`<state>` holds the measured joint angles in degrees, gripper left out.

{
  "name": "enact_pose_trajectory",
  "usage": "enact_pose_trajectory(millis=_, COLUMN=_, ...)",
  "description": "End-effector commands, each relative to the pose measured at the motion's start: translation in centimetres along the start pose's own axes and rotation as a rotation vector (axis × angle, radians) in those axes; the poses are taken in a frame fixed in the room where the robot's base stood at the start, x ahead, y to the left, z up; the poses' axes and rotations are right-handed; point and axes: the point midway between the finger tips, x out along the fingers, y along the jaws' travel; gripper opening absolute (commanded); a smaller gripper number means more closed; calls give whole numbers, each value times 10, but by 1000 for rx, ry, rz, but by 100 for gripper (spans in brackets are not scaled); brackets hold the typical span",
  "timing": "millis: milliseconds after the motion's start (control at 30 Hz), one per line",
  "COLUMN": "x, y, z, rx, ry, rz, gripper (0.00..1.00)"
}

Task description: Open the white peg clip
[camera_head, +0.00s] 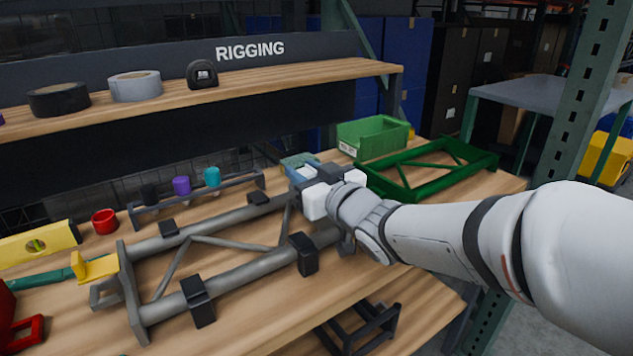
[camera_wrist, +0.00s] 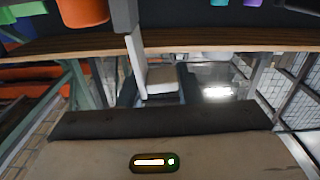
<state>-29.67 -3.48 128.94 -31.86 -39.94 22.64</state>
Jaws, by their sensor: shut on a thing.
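My gripper (camera_head: 308,180) is over the far right end of the grey tube frame (camera_head: 225,255) in the head view. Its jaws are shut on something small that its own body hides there. In the wrist view a narrow pale strip (camera_wrist: 137,65) and a white block (camera_wrist: 160,79) show ahead of my gripper's dark front bar; I take this white piece to be the white peg clip, but its shape is unclear. Whether the clip is open cannot be told. A rack (camera_head: 195,198) to the left carries a black clip (camera_head: 150,194), a purple clip (camera_head: 181,186) and a cyan clip (camera_head: 212,176).
A green bin (camera_head: 372,138) and a green frame (camera_head: 430,168) lie to the right. Black clamps (camera_head: 303,254) sit on the grey frame. A red cup (camera_head: 104,221) and a yellow level (camera_head: 38,243) are at left. A shelf (camera_head: 290,76) with tape rolls overhangs the back.

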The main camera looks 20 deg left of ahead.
Motion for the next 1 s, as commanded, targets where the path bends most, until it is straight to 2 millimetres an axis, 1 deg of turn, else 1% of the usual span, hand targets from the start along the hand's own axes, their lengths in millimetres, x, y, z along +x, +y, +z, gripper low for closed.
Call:
enact_pose_trajectory(millis=33, x=1, y=-4, z=4, rx=-34, ry=5, rz=-5, gripper=9)
enact_pose_trajectory(millis=200, x=1, y=-8, z=5, rx=-135, ry=5, rz=-4, gripper=8)
enact_pose_trajectory(millis=400, x=1, y=-12, z=6, rx=-210, ry=4, rz=-4, gripper=8)
enact_pose_trajectory(millis=600, x=1, y=-13, z=5, rx=-241, ry=4, rz=-3, gripper=8)
enact_pose_trajectory(millis=967, x=1, y=-13, z=4, rx=-244, ry=4, rz=-2, gripper=8)
enact_pose_trajectory(millis=1000, x=1, y=-12, z=4, rx=-243, ry=4, rz=-2, gripper=34)
